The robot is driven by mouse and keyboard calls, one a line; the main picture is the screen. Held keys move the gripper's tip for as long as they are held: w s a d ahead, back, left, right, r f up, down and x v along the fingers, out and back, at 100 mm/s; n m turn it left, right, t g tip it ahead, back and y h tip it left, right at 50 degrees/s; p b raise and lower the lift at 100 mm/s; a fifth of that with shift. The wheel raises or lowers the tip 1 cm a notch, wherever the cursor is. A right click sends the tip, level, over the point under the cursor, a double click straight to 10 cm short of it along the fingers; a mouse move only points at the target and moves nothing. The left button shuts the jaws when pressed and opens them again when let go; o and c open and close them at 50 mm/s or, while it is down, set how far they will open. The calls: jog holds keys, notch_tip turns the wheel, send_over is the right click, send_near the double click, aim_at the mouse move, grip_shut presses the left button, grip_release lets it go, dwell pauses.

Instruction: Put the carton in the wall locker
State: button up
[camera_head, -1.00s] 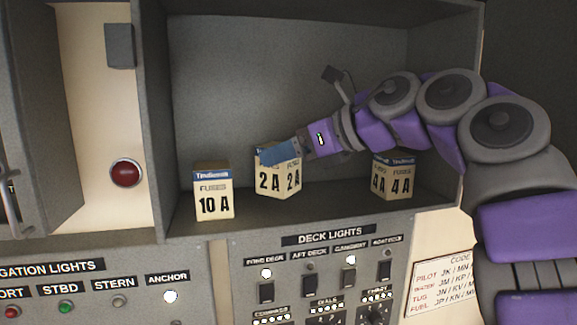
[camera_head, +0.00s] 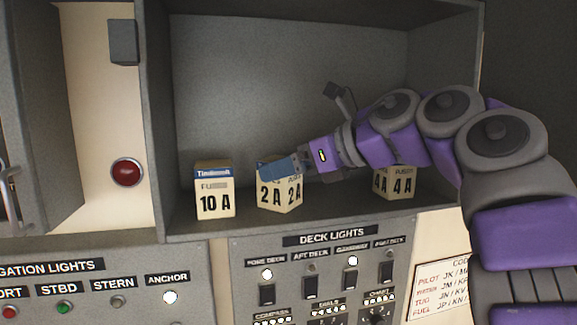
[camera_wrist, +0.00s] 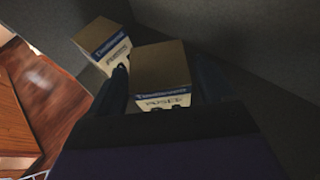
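A cream carton with a blue band marked 2 A (camera_head: 278,195) is inside the grey open wall locker (camera_head: 300,80), between two similar cartons. My gripper (camera_head: 278,167) reaches in from the right, with its blue fingers over the carton's upper part. In the wrist view the carton (camera_wrist: 163,72) sits between my two dark fingers (camera_wrist: 165,85), close against both sides, so the gripper looks shut on it. It looks upright, at or near the locker floor; exact contact below is hidden.
A 10 A carton (camera_head: 214,192) stands left of it; it also shows in the wrist view (camera_wrist: 103,42). A 4 A carton (camera_head: 399,182) stands right, partly behind my arm. The locker door (camera_head: 45,120) hangs open at left. Switch panels (camera_head: 330,275) lie below.

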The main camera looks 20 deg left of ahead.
jog(key=shift+o, duration=0.9)
jog(key=shift+r, duration=0.15)
jog(key=v, duration=0.7)
jog(key=shift+d, duration=0.4)
jog(key=shift+a+r, duration=0.1)
jog(key=shift+a, duration=0.1)
